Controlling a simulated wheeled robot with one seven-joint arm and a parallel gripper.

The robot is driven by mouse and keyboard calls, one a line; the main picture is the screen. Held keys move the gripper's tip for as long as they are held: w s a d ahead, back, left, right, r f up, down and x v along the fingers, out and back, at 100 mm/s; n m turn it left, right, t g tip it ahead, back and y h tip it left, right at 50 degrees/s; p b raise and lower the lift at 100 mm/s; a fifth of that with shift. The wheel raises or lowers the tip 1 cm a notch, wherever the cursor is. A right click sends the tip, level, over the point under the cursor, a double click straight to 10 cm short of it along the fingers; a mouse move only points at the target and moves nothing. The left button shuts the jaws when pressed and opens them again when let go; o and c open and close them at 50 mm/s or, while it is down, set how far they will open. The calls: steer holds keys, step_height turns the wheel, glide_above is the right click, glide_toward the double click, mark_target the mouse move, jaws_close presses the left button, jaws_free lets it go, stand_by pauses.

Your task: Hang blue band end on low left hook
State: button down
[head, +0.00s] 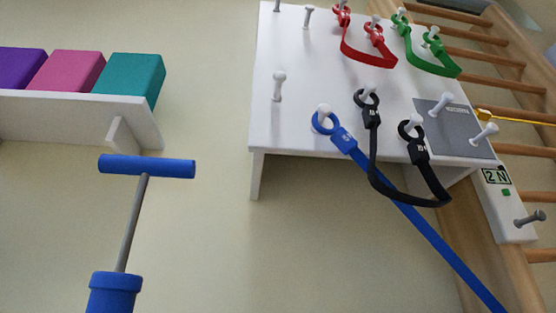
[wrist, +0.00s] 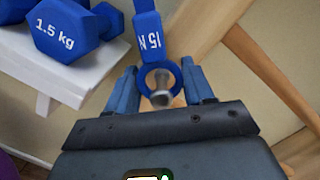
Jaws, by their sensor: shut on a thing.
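The blue band (head: 433,240) has one ring end (head: 323,121) around a white peg at the front left of the white board. From there its strap runs down to the right and out of the head view. In the wrist view, my gripper (wrist: 161,88) is shut on the blue band's other end (wrist: 147,35), a ring with a "15 N" tag. A pale, round-headed hook (wrist: 161,99) shows through this ring. I cannot tell whether the ring is fully around it or only in front. My gripper is not in the head view.
The white board (head: 265,60) also holds red (head: 367,56), green (head: 430,63) and black (head: 400,195) bands. Wooden bars (head: 470,57) stand at right. Blue dumbbells (wrist: 65,30) lie on a white shelf (wrist: 75,82) near my gripper.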

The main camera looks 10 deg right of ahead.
steer(key=c, duration=0.8)
jaws_free()
steer(key=shift+d+f, duration=0.15)
steer(key=shift+d, duration=0.05)
steer(key=o, duration=0.6)
steer(key=shift+a, duration=0.15)
steer(key=shift+s, duration=4)
